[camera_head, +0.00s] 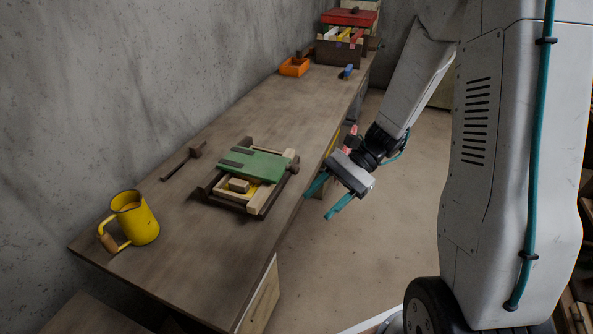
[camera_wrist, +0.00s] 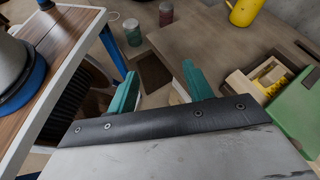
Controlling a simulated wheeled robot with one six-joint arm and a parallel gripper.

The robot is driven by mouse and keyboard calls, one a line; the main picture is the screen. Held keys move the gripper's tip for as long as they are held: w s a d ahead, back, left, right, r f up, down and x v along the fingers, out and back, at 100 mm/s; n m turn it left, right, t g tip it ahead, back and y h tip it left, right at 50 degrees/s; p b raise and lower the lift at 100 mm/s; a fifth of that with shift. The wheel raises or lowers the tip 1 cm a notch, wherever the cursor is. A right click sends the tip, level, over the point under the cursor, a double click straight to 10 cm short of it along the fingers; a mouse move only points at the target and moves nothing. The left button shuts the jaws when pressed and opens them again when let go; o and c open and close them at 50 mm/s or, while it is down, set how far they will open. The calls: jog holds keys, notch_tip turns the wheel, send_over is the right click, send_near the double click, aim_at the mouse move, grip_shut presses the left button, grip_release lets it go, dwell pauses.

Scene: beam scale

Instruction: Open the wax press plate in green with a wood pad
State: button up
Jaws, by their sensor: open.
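The wax press lies on the workbench (camera_head: 196,225) in the head view. Its green plate (camera_head: 257,164) lies flat across the far part of a pale wood frame (camera_head: 264,200). A small wood pad (camera_head: 238,185) sits at the plate's near edge, with yellow (camera_head: 252,190) showing beside it. In the wrist view the green plate (camera_wrist: 300,115) is at the right edge, partly cut off. My gripper (camera_head: 316,208) is open and empty, in the air right of the press, past the bench edge. Its teal fingers (camera_wrist: 159,72) point away from the wrist camera, apart from the press.
A yellow mug (camera_head: 135,218) stands at the near left of the bench. An orange tray (camera_head: 294,67), a blue item (camera_head: 346,72) and a crate (camera_head: 340,50) are at the far end. The bench between is clear.

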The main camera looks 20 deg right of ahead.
jog(key=w+d+f+m+t+y, duration=0.1)
jog(key=w+f+m+t+y, duration=0.25)
jog(key=w+f+m, duration=0.25)
jog(key=m+t+h, duration=0.2)
jog(key=m+t, duration=0.9)
jog(key=t, duration=0.1)
send_near(299, 170)
jog(key=x, duration=0.3)
jog(key=shift+m, duration=0.3)
jog(key=x, duration=0.7)
jog(key=shift+w+a, duration=0.15)
jog(key=shift+a, duration=0.2)
grip_shut()
